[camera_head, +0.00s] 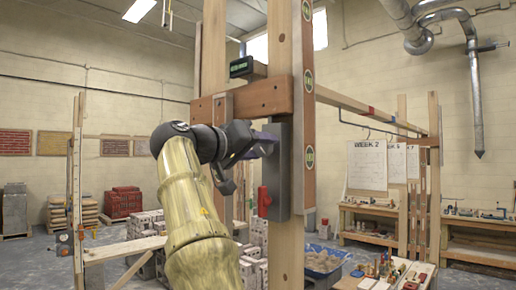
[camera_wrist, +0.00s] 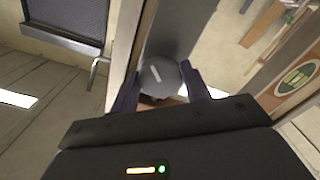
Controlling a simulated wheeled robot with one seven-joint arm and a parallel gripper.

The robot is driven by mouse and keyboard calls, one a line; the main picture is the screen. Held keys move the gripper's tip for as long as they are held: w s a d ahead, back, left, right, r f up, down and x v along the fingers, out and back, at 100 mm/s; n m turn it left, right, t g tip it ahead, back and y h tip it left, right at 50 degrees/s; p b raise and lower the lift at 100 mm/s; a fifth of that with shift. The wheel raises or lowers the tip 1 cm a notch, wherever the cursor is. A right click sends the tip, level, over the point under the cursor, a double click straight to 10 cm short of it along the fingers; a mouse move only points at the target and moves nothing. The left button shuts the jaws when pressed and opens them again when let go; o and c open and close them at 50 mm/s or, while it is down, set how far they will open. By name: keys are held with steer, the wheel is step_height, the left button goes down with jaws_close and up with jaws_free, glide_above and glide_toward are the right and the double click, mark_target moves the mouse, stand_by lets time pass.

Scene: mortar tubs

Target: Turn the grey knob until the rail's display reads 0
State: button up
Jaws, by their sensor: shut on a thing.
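The grey knob (camera_wrist: 160,76) is round, with a pale line across its face, and shows in the wrist view between the two fingers of my gripper (camera_wrist: 158,88). My gripper is shut on the knob, one finger on each side. In the head view my gripper (camera_head: 266,142) reaches the top of a grey metal plate (camera_head: 279,185) on the wooden post; the knob is hidden there. The display (camera_head: 241,66) is a small dark box with green characters, above the wooden crosspiece. Its characters are too small to read.
A wooden post (camera_head: 284,245) and a brown level strip (camera_head: 308,110) with green vials stand close by. A blue tub (camera_head: 323,262) and a cluttered bench (camera_head: 400,275) are at lower right.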

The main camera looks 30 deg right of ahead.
steer(key=shift+f, duration=0.2)
steer(key=o, duration=1)
steer(key=shift+r, duration=0.1)
steer(key=shift+a, duration=0.1)
steer(key=v, duration=1.7)
steer(key=shift+a+b, duration=0.15)
steer(key=shift+b, duration=0.2)
